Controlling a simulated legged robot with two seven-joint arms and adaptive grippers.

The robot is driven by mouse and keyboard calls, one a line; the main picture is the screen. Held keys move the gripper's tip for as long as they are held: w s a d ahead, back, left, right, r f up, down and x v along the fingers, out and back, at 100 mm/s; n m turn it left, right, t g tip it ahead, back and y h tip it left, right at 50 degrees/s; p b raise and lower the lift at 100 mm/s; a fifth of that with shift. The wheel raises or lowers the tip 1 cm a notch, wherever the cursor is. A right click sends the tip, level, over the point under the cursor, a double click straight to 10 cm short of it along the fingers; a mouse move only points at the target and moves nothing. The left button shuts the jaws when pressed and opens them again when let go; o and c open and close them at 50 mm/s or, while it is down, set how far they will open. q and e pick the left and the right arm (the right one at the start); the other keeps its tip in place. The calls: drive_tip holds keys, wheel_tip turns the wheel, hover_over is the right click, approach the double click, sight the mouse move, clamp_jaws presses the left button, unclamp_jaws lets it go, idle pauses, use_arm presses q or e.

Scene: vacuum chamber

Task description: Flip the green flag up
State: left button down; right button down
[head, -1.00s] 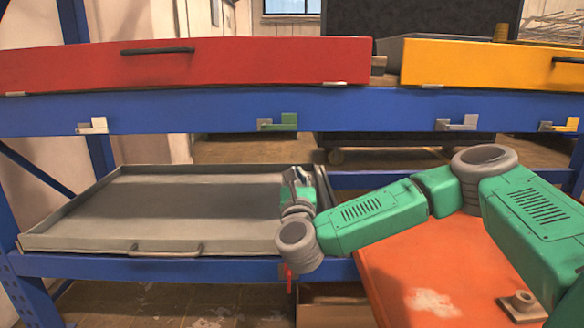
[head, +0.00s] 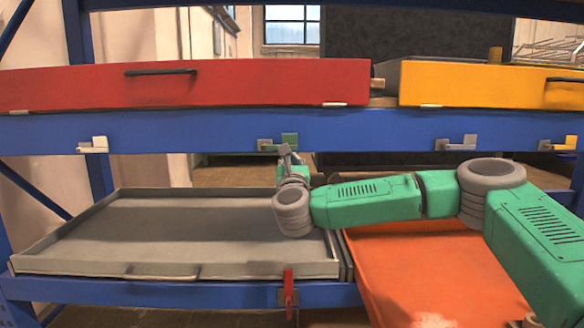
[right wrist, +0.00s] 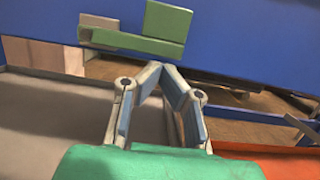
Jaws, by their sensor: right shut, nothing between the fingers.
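The green flag (head: 289,140) is a small L-shaped piece on a grey bracket on the blue shelf beam (head: 220,133), below the red drawer. In the right wrist view the green flag (right wrist: 165,28) fills the top middle, with a long arm to the left and a taller block at right. My right gripper (head: 287,151) is shut and empty, just under the flag and partly covering its lower edge in the head view. In the right wrist view its fingertips (right wrist: 164,66) meet just below the flag; I cannot tell if they touch it. My left gripper is out of view.
A white flag (head: 93,145), a grey flag (head: 460,142) and a yellow flag (head: 562,143) sit along the same beam. A red flag (head: 289,290) is on the lower beam. A grey tray (head: 40,262) and an orange panel (head: 440,270) lie below my arm.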

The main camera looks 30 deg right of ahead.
drive_tip(key=shift+a+r, duration=0.15)
drive_tip(key=shift+a, duration=0.1)
drive_tip(key=shift+d, duration=0.1)
drive_tip(key=shift+d+r+n+p, duration=0.1)
drive_tip(key=shift+d+n+p, duration=0.2)
drive_tip(key=shift+n, duration=0.2)
